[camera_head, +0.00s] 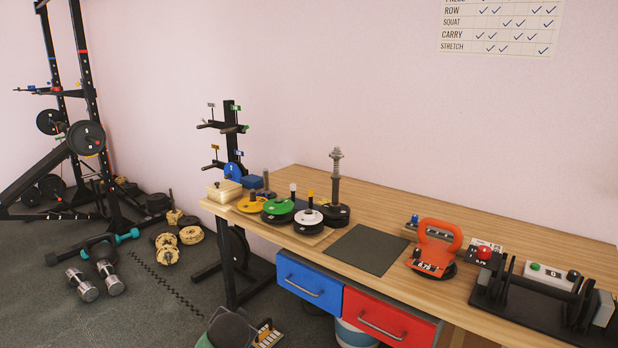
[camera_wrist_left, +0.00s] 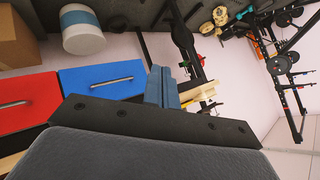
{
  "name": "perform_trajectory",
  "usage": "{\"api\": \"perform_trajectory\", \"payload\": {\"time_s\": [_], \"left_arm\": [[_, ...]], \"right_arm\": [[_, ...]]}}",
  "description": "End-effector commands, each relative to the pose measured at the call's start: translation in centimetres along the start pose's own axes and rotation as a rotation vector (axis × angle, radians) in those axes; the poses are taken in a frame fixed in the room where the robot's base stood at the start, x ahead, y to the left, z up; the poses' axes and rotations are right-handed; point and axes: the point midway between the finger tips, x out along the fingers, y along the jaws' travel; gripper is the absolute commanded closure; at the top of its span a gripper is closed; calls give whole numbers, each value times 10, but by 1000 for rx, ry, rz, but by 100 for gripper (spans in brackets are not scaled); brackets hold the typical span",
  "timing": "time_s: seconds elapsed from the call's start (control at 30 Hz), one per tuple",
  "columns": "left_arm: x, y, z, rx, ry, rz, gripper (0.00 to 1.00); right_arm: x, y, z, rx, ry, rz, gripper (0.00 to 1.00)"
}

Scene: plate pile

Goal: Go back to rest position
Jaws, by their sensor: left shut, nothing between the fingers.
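My left gripper (camera_wrist_left: 162,88) shows only in the left wrist view, with its two blue-grey fingers together and nothing between them. Past the fingertips lie a black stand and the floor. The blue drawer (camera_wrist_left: 100,78) and red drawer (camera_wrist_left: 25,105) show to the left of the fingers, apart from them. Neither of my arms shows in the head view, and my right gripper is in neither view. Green (camera_head: 278,207), white (camera_head: 308,217) and yellow (camera_head: 250,206) weight plates sit on the wooden table (camera_head: 480,236), along with a black plate around an upright post (camera_head: 336,180).
A dark mat (camera_head: 367,250), an orange kettlebell (camera_head: 436,247) and a black dumbbell rack (camera_head: 540,300) occupy the table. A plate stand (camera_head: 230,140) is at its left end. Dumbbells (camera_head: 82,284) and several plates lie on the floor at left. The air above the table is clear.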

Motion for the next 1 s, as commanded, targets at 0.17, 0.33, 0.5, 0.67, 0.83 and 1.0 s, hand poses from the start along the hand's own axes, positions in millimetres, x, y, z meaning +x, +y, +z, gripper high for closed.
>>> {"api": "perform_trajectory", "payload": {"time_s": [0.17,0.33,0.5,0.67,0.83,1.0], "left_arm": [[-56,42,45,-84,-90,143,100],[-102,72,82,-147,-145,249,100],[-140,96,114,-211,-174,327,100],[-171,115,147,-266,-219,377,100],[-197,137,189,-317,-297,418,100],[-220,167,237,-352,-402,463,100]], "right_arm": [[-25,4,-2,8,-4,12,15],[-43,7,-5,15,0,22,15],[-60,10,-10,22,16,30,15],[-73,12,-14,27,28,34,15],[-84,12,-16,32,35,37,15],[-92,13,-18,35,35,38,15]]}}
